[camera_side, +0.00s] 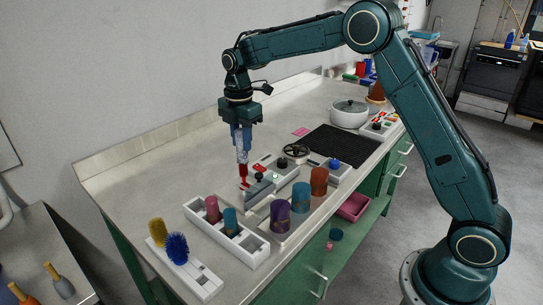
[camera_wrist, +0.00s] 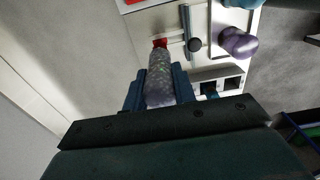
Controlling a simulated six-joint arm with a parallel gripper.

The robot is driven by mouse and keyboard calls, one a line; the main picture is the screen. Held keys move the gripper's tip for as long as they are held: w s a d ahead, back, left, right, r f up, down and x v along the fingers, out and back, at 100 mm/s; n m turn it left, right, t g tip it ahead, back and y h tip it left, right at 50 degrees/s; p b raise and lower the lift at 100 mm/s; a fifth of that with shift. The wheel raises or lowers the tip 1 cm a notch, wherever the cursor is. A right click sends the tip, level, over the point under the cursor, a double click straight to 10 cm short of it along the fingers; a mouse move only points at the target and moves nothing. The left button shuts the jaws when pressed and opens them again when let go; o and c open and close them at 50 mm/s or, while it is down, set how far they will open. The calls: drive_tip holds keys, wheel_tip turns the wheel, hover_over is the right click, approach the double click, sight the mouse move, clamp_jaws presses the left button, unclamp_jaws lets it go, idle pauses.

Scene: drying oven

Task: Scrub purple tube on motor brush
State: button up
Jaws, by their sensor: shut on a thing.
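My gripper (camera_side: 242,148) is shut on a speckled, pale purple tube (camera_side: 243,157), held roughly upright above the bench. In the wrist view the tube (camera_wrist: 160,82) lies between the two blue fingers and points away from the camera. A red brush-like piece (camera_side: 243,172) is directly below the tube, above a grey unit on the bench. It shows as a small red patch (camera_wrist: 159,42) at the tube's far end in the wrist view. I cannot tell whether the red piece is inside the tube's mouth or just touching it.
A larger purple cylinder (camera_side: 280,216) stands near the front edge with blue (camera_side: 300,197) and orange (camera_side: 319,182) ones. A white rack (camera_side: 246,251) holds pink and teal tubes. Yellow and blue brushes (camera_side: 177,248) stand front left. The bench behind my gripper is clear.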

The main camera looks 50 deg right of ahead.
sight(242, 155)
drive_tip(key=shift+f, duration=3.75)
drive_tip(key=shift+r, duration=0.2)
drive_tip(key=shift+r, duration=0.8)
drive_tip(key=shift+r, duration=0.2)
idle(0.6)
drive_tip(key=shift+r, duration=4.2)
